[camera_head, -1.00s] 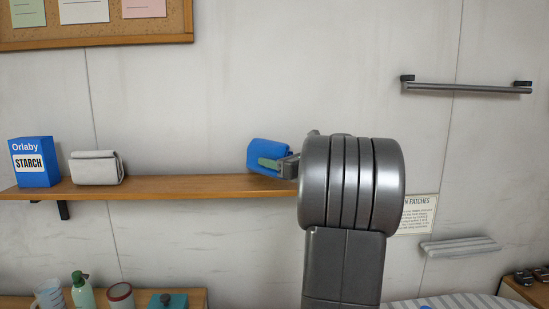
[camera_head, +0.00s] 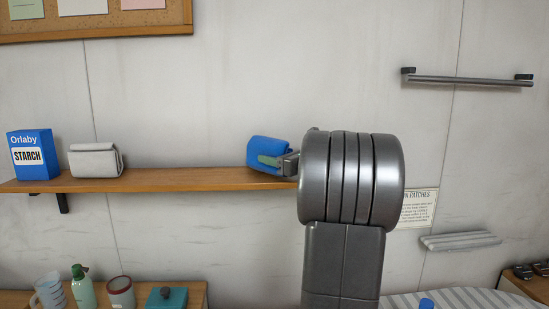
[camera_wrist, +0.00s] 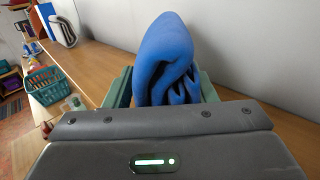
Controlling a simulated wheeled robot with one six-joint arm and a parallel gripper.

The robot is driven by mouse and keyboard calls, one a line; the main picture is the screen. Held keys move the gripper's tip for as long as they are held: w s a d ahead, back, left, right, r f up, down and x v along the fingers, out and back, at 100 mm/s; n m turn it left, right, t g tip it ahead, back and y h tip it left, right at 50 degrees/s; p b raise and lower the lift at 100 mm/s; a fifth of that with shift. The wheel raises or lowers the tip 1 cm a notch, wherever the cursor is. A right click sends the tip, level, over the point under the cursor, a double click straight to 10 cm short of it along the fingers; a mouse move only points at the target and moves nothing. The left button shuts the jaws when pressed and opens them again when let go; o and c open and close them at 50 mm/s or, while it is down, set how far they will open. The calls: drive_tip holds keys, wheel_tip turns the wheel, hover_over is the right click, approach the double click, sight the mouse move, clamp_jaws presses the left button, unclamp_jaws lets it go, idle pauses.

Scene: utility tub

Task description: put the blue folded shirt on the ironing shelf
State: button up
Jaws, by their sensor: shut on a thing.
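The blue folded shirt (camera_head: 268,149) is at the right part of the wooden wall shelf (camera_head: 160,180), slightly tilted, with its lower edge at the shelf top. I cannot tell whether it rests fully on the board. My gripper (camera_head: 276,161) is shut on it from the right; my arm hides the shelf's right end. In the wrist view the blue shirt (camera_wrist: 167,58) stands between the green finger pads, with the shelf board (camera_wrist: 103,70) beneath and behind it.
A white folded cloth (camera_head: 95,161) and a blue starch box (camera_head: 33,157) stand on the shelf's left part. The shelf between the white cloth and the shirt is clear. A metal rail (camera_head: 468,81) is on the wall at right. Bottles and a mug (camera_head: 120,293) stand below.

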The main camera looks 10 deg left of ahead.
drive_tip(key=shift+f, duration=0.2)
drive_tip(key=o, duration=1.3)
drive_tip(key=shift+d, duration=0.1)
